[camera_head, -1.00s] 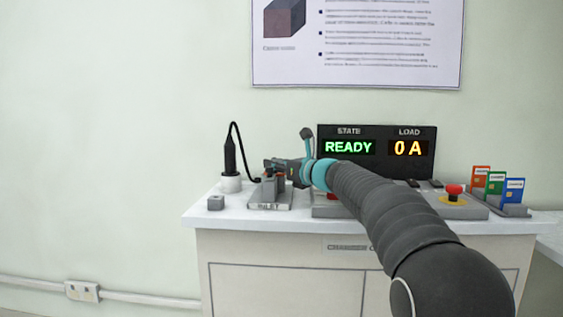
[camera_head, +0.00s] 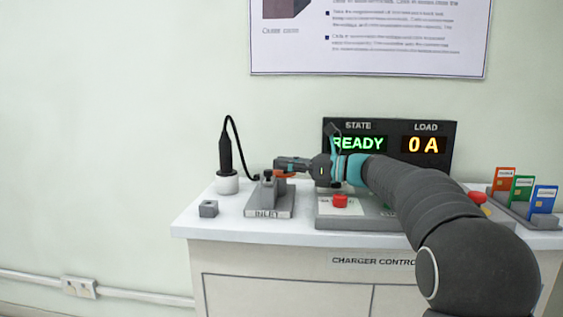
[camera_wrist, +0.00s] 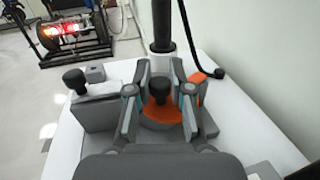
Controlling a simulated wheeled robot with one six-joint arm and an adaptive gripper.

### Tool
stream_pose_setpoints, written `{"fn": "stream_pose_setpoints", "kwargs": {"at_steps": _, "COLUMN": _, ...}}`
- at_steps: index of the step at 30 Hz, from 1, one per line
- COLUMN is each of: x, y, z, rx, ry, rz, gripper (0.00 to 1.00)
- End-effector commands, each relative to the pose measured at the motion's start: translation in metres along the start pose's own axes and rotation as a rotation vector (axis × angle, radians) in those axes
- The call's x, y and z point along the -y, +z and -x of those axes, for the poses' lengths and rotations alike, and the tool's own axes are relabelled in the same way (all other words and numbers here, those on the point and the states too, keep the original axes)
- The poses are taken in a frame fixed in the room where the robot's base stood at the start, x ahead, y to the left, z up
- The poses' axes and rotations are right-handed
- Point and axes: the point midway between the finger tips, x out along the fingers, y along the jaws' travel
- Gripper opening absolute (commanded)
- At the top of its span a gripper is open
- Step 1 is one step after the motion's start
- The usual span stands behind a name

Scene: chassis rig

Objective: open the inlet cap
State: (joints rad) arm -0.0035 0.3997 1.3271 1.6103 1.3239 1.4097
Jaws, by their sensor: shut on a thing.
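The inlet fixture (camera_head: 268,206) stands on the counter, left of the display, with INLET on its front edge. The inlet cap (camera_wrist: 152,113) shows as an orange part with a black knob (camera_wrist: 160,88) at its middle in the wrist view. My gripper (camera_wrist: 160,96) has its fingers on both sides of it and is shut on it. In the head view my gripper (camera_head: 287,166) reaches in from the right, and an orange piece (camera_head: 285,173) shows just under it. The fingers hide parts of the cap, and its exact contact is hard to see.
A black plug (camera_head: 225,155) with a cable stands in a white holder (camera_head: 227,184) left of the inlet. A small grey block (camera_head: 208,208) sits at the counter's front left. A red button (camera_head: 340,201) is right of the inlet. Coloured cards (camera_head: 522,189) stand far right.

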Motion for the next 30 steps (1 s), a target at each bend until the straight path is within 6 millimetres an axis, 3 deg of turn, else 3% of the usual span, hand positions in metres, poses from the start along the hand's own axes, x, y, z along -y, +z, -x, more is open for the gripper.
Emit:
{"fn": "stream_pose_setpoints", "kwargs": {"at_steps": 8, "x": 0.004, "y": 0.000, "z": 0.006, "rx": 0.000, "ry": -0.011, "rz": 0.000, "gripper": 0.00}}
{"fn": "stream_pose_setpoints", "kwargs": {"at_steps": 9, "x": 0.004, "y": 0.000, "z": 0.006, "rx": 0.000, "ry": -0.012, "rz": 0.000, "gripper": 0.25}}
{"fn": "stream_pose_setpoints", "kwargs": {"at_steps": 12, "x": 0.004, "y": 0.000, "z": 0.006, "rx": 0.000, "ry": -0.012, "rz": 0.000, "gripper": 0.45}}
{"fn": "stream_pose_setpoints", "kwargs": {"at_steps": 23, "x": 0.002, "y": 0.000, "z": 0.007, "rx": 0.000, "ry": -0.007, "rz": 0.000, "gripper": 0.45}}
{"fn": "stream_pose_setpoints", "kwargs": {"at_steps": 30, "x": 0.003, "y": 0.000, "z": 0.043, "rx": 0.000, "ry": -0.011, "rz": 0.000, "gripper": 0.45}}
